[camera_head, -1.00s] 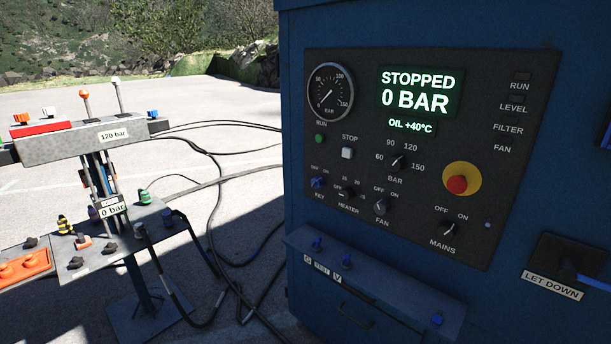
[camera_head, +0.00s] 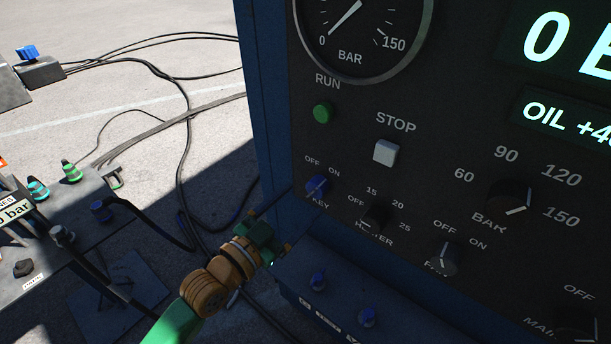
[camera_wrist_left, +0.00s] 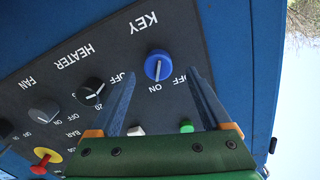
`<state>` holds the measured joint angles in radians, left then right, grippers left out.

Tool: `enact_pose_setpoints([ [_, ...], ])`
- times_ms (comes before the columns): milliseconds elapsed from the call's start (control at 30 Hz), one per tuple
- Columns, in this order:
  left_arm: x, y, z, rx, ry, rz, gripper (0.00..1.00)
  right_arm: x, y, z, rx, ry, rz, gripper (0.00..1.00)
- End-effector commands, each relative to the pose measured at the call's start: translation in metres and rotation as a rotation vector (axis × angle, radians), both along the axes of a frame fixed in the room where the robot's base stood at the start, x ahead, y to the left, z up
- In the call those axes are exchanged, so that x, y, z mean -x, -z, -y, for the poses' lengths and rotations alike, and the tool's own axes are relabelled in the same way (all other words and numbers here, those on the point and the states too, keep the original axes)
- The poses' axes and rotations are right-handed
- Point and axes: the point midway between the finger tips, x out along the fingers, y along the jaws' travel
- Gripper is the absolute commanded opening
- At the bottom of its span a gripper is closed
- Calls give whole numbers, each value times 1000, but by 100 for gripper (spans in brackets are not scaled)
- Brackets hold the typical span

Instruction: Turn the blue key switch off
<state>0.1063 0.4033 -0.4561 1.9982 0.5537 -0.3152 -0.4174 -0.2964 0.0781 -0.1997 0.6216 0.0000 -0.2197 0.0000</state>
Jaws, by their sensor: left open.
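The blue key switch (camera_head: 317,187) is a small round knob on the dark control panel, marked OFF and ON, with KEY below it. In the left wrist view the key switch (camera_wrist_left: 158,64) shows its white line pointing at the ON mark. My left gripper (camera_head: 283,217) is just below and left of the knob in the head view, open and empty. In the left wrist view its two dark fingers (camera_wrist_left: 161,76) reach toward the panel with the knob between their tips. I cannot tell whether they touch it. My right gripper is not in view.
The heater knob (camera_head: 376,218) is close to the right of the key, with the fan knob (camera_head: 445,258) beyond. A green RUN button (camera_head: 323,112) and a white STOP button (camera_head: 384,151) are above. A ledge with blue caps (camera_head: 318,281) juts out below.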

Motion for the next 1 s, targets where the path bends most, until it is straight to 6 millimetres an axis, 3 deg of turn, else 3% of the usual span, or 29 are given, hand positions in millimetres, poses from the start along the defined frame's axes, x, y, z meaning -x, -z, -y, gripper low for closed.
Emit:
enact_pose_setpoints([
  [200, -32, -1, 22, 1, -3, 0, 81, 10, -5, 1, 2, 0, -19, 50],
  [500, -38, 1, 27, 0, -3, -2, 81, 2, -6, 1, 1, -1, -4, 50],
  [567, -38, 1, 27, 0, -3, -2, 68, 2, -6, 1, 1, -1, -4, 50],
  [800, -38, 1, 27, 0, -3, -3, 3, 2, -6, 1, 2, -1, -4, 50],
  [1000, -38, 1, 26, 8, -3, -8, 0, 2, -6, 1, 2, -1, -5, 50],
])
